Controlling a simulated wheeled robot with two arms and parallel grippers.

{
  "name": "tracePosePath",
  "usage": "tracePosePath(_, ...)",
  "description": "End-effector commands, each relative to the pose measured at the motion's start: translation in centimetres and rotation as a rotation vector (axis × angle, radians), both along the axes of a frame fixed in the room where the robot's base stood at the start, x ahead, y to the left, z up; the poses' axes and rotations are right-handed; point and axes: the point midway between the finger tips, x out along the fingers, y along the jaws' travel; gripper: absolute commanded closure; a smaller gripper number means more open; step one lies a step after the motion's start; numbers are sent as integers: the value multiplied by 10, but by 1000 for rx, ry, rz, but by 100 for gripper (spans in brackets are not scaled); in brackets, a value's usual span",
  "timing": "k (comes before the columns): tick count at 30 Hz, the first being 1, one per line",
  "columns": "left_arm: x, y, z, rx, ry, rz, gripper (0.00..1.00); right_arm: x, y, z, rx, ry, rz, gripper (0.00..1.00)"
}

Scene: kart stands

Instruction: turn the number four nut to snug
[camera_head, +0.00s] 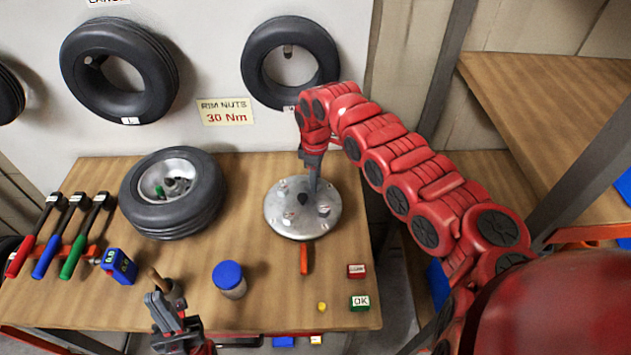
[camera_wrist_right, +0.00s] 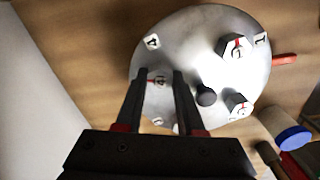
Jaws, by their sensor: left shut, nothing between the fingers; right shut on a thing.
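A round silver rim plate (camera_head: 285,227) lies on the bench, with several nuts and a dark centre knob. In the right wrist view, white number labels sit near the edge of the plate (camera_wrist_right: 195,25); one (camera_wrist_right: 152,41) looks like a 4. My right gripper (camera_head: 313,183) reaches down onto the plate. In its wrist view its fingers (camera_wrist_right: 163,82) are shut on a nut (camera_wrist_right: 157,81) beside that label, mostly hidden between them. Two other nuts (camera_wrist_right: 232,47) (camera_wrist_right: 238,105) show red marks on top. My left gripper (camera_head: 165,308) is shut and empty at the bench's front.
A tyre on a rim (camera_head: 205,212) lies left of the plate. A blue device (camera_head: 119,266), a blue-lidded jar (camera_head: 229,278), a red block (camera_head: 356,270) and a green OK block (camera_head: 359,301) are in front. An orange handle (camera_head: 304,260) projects frontward.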

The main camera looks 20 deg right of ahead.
Motion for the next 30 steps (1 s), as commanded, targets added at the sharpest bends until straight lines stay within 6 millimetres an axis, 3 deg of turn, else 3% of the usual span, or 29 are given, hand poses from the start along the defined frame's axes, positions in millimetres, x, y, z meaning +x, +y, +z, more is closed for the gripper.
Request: tracePosePath(30,0,0,-76,0,0,0,100,2,0,-2,3,-9,-914,100)
